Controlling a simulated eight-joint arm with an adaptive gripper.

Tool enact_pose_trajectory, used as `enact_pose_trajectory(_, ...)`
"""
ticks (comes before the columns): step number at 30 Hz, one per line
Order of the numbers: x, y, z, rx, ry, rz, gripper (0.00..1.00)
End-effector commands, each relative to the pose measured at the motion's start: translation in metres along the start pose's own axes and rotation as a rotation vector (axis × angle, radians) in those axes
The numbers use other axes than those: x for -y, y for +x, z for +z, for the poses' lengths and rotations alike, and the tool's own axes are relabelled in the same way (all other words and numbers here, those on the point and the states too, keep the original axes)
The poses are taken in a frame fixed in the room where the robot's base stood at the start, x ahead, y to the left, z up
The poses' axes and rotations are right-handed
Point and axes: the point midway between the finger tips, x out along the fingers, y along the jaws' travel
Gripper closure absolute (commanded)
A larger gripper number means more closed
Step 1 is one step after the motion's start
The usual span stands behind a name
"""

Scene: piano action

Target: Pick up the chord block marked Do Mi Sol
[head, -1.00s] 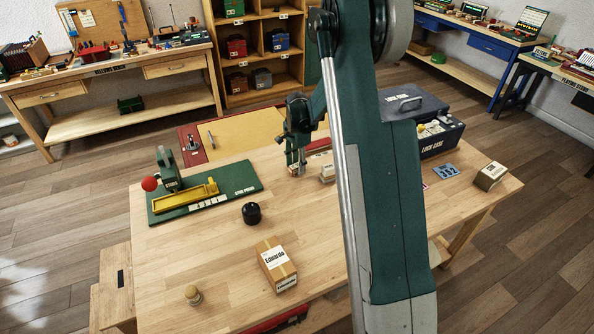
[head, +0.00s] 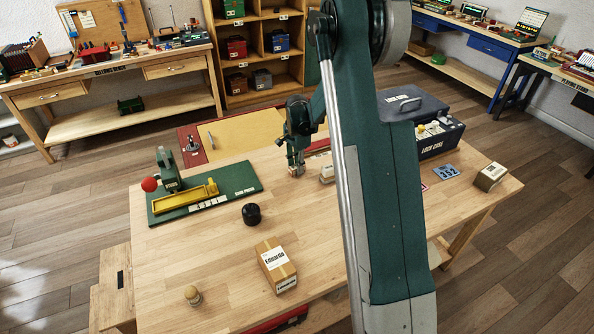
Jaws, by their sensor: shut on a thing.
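My gripper (head: 296,168) is in the head view, low over the far middle of the wooden table. It is shut on a small pale chord block (head: 295,172), mostly hidden between the fingers. Its marking is too small to read, and I cannot tell whether it touches the tabletop. A second pale block (head: 327,174) stands just right of the gripper, partly hidden behind my arm.
A green stamp press (head: 205,192) with a yellow tray is to the left. A black knob (head: 251,214), a box labelled Eduardo (head: 276,265) and a small wooden stamp (head: 193,295) are nearer. A lock case (head: 443,142) stands at the right. The near tabletop has free room.

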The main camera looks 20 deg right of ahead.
Motion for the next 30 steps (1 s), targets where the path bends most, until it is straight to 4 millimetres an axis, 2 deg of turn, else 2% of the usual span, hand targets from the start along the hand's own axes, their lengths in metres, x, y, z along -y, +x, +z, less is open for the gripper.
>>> enact_pose_trajectory(8, 0.0, -0.002, 0.0, 0.0, 0.0, 0.0, 0.93)
enact_pose_trajectory(14, 0.0, -0.013, 0.0, 0.0, 0.0, 0.0, 0.93)
enact_pose_trajectory(30, 0.0, -0.086, 0.0, 0.0, 0.0, 0.001, 0.93)
